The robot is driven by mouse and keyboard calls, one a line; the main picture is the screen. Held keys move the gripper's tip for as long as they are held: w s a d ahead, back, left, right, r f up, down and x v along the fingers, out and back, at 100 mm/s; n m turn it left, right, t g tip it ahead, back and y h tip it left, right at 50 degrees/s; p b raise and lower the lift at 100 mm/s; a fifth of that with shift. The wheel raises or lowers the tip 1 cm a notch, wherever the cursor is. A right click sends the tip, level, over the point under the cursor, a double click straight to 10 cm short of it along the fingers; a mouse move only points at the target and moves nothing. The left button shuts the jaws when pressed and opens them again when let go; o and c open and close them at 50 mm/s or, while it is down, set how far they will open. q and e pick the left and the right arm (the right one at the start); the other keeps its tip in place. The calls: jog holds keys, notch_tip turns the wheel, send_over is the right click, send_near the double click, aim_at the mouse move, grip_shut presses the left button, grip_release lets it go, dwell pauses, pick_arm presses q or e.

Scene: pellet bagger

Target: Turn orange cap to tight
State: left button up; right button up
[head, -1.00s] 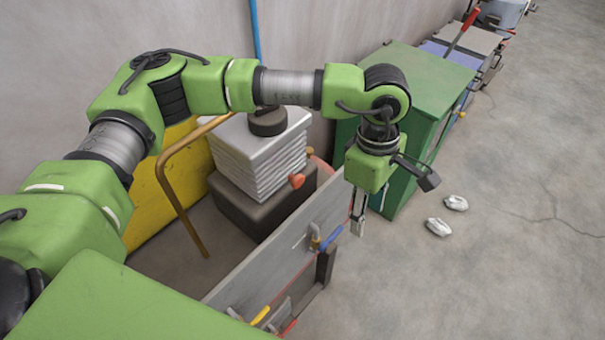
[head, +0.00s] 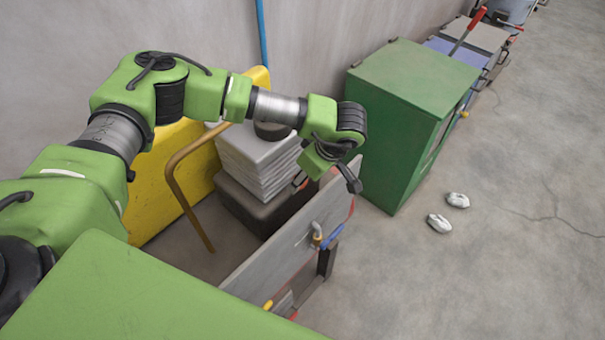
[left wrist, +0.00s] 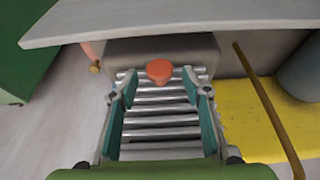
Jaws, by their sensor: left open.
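The orange cap (left wrist: 159,70) shows in the left wrist view, just above the middle, between the fingertips of my left gripper (left wrist: 159,80). The fingers are open and sit on either side of it, with visible gaps. I cannot tell how far the cap is in depth. In the head view my left gripper (head: 299,181) is by the right side of the light grey stack, above the grey panel. The cap is hidden there behind my arm and gripper. My right gripper is not in view.
The grey panel (head: 275,258) stands in front, with a blue handle (head: 333,236) and a yellow handle (head: 267,305). A light grey stack (head: 262,160), a bent brown pipe (head: 185,195) and a yellow panel (head: 160,185) are behind.

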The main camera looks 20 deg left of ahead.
pick_arm(q)
jog(key=shift+x, duration=1.2)
jog(key=c, duration=1.1)
jog(key=shift+w+d+f+g+b, duration=0.15)
jog(key=shift+g+b, duration=0.15)
jog(key=shift+b, duration=0.15)
jog(key=g+b, duration=0.2)
jog(key=b, duration=0.2)
jog(key=m+g+y+b, duration=0.1)
jog(key=g+b, duration=0.1)
jog(key=b, duration=0.2)
jog(key=shift+w+d+f+y+b, duration=0.1)
jog(key=shift+w+f+y+b, duration=0.1)
jog(key=shift+y+b, duration=0.15)
jog(key=shift+r+g+y+b, duration=0.3)
jog(key=shift+g+b, duration=0.5)
jog(key=shift+b, duration=0.35)
